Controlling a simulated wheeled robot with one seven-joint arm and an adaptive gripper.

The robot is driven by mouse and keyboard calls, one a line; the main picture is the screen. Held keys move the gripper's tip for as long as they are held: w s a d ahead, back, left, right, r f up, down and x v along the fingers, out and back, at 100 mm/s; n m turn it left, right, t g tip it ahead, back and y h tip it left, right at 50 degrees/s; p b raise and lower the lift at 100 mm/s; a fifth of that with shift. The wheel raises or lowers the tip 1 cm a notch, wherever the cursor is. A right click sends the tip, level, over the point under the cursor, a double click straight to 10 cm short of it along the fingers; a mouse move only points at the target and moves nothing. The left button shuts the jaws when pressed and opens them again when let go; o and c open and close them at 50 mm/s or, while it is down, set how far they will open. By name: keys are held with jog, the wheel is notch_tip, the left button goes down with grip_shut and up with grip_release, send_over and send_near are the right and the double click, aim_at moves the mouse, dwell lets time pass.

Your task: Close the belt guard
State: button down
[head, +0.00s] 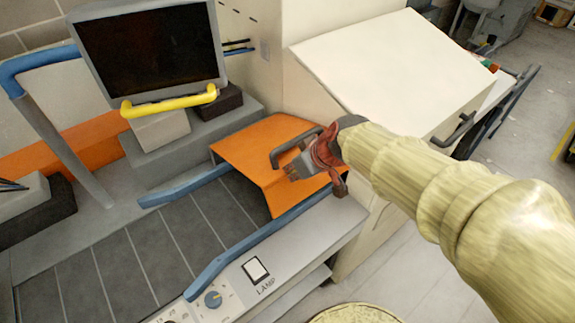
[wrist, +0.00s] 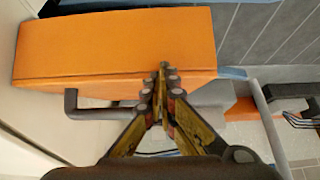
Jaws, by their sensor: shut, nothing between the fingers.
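The belt guard (head: 245,143) is an orange cover over the far end of the dark slatted belt (head: 120,260), with a sloping front face. A dark grey bar handle (head: 277,157) stands on it. My gripper (head: 297,172) is at the handle's right end in the head view, with its fingers shut and empty. In the wrist view the guard (wrist: 110,45) fills the upper left. The handle (wrist: 90,104) runs behind my fingers (wrist: 163,70), whose tips overlap the guard's edge. I cannot tell whether the fingers touch the handle or the guard.
Blue rails (head: 250,245) flank the belt. A control panel with a blue knob (head: 213,299) and a lamp switch (head: 256,269) lies along the near side. A screen (head: 150,45) with a yellow handle (head: 170,100) stands behind. A white sloped cabinet (head: 390,65) is at the right.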

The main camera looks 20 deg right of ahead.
notch_tip(320, 180, down, 13)
jog(key=s+d+b, duration=0.1)
jog(key=s+b, duration=0.1)
jog(key=b, duration=0.9)
jog(key=shift+s, duration=0.4)
jog(key=shift+d, duration=0.1)
jog(key=shift+r, duration=0.1)
